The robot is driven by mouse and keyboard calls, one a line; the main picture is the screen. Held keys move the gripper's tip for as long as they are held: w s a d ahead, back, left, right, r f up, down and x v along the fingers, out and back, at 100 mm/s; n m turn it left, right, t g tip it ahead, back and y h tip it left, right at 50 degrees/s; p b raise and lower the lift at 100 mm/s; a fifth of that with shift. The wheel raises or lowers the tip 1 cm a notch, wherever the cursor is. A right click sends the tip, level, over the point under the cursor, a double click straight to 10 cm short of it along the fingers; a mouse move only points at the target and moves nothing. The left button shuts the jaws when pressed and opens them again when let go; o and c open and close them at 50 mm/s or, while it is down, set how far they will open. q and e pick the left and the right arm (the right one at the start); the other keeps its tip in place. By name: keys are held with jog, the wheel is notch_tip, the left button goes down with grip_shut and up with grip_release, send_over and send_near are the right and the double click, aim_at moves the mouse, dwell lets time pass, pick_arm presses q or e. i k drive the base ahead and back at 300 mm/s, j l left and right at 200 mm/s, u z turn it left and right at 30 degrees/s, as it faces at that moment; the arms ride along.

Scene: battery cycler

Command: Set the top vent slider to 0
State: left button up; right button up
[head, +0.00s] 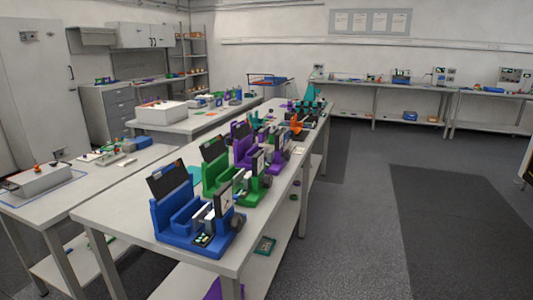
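Several battery-cycler-like devices stand in a row along the long white table (110,212). The nearest is a blue device (184,232) with a raised dark panel at its back left and a dial and small buttons at its front right. Behind it stand a green device (214,184) and a purple device (243,152). I cannot make out a top vent slider or its setting on any of them. Neither of my grippers is in view.
A side table at left holds a box with knobs (38,181). A white box (161,112) stands on another bench. Cabinets line the left wall and benches the back wall. The grey floor right of the long table is open, with a dark mat (450,215).

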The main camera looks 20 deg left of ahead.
aim_at(31, 36)
jog(key=i+j+u, duration=0.1)
jog(key=j+u, duration=0.2)
jog(key=i+j+u, duration=0.25)
jog(key=j, duration=0.25)
jog(key=i+j+u, duration=0.15)
jog(key=j+u, duration=0.3)
jog(key=i+j+u, duration=0.2)
jog(key=j+u, duration=0.25)
jog(key=i+j+u, duration=0.25)
jog(key=u, duration=0.2)
jog(key=i+j+u, duration=0.2)
jog(key=u, duration=0.25)
jog(key=i+u, duration=0.5)
jog(key=i, duration=0.8)
jog(key=i+z, duration=0.1)
jog(key=i, duration=1.25)
jog(key=i+j, duration=0.1)
jog(key=i, duration=1.25)
jog(key=i+z, duration=0.25)
jog(key=i, duration=0.35)
jog(key=i+j+z, duration=0.1)
jog(key=i+z, duration=0.15)
jog(key=i, duration=0.35)
jog(key=i+z, duration=0.2)
jog(key=z, duration=0.25)
jog(key=i+z, duration=0.25)
jog(key=z, duration=0.15)
jog(key=i+z, duration=0.2)
jog(key=z, duration=0.25)
